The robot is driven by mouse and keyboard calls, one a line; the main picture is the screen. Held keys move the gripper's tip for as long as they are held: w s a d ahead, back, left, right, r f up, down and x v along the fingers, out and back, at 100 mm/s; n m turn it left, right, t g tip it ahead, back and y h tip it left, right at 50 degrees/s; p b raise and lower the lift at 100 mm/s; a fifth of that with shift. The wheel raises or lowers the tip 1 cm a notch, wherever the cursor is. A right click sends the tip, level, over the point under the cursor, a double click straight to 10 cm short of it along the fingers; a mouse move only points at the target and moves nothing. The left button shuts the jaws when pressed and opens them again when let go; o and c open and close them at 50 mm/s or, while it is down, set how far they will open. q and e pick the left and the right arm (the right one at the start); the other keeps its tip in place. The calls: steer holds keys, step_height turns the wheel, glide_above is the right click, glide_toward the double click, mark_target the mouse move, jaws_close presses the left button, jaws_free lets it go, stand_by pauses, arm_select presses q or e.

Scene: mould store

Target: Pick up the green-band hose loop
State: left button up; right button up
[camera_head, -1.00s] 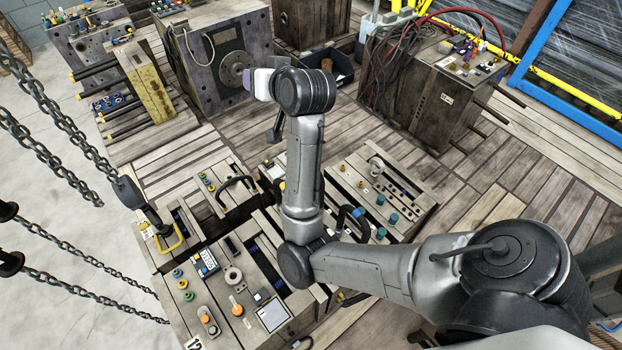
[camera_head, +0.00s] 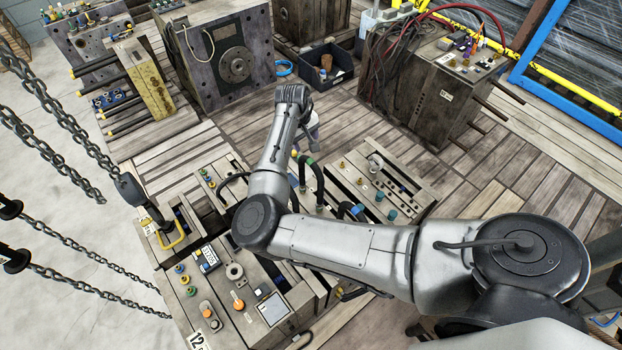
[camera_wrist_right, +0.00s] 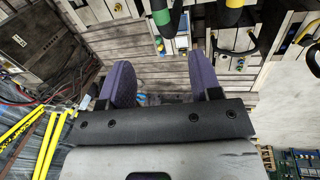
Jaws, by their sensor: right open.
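The green-band hose loop (camera_head: 317,182) is a black hose standing up from the mould plates in the middle of the head view, with a green band near its top. In the right wrist view its green-banded part (camera_wrist_right: 161,17) shows at the top edge, beyond the fingers. My right gripper (camera_head: 313,128) is partly hidden behind my wrist, just above the hose in the picture and apart from it. In the wrist view its two purple fingers (camera_wrist_right: 160,68) are spread, with nothing held between them. My left gripper is not in view.
A yellow-banded hose (camera_wrist_right: 232,15) stands close to the green-banded one. A blue-banded loop (camera_head: 356,211) is to the right on the plates. Chains (camera_head: 62,135) hang at the left. A dark bin (camera_head: 328,68) and a hose-covered mould block (camera_head: 432,85) stand behind.

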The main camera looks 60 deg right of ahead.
mark_target(310, 161)
steer(key=f, duration=0.2)
steer(key=d+f+b, duration=0.1)
steer(key=f, duration=0.5)
steer(key=shift+s+d, duration=0.15)
steer(key=shift+s, duration=0.15)
steer(key=shift+s+d+f+b, duration=0.15)
steer(key=shift+f+b, duration=0.15)
steer(key=shift+f, duration=0.6)
steer(key=shift+d+f+b, duration=0.15)
steer(key=shift+f+b, duration=0.1)
steer(key=shift+f, duration=0.7)
steer(key=shift+s+d+f+b, duration=0.15)
steer(key=shift+f+b, duration=0.15)
steer(key=shift+f, duration=0.6)
jaws_close()
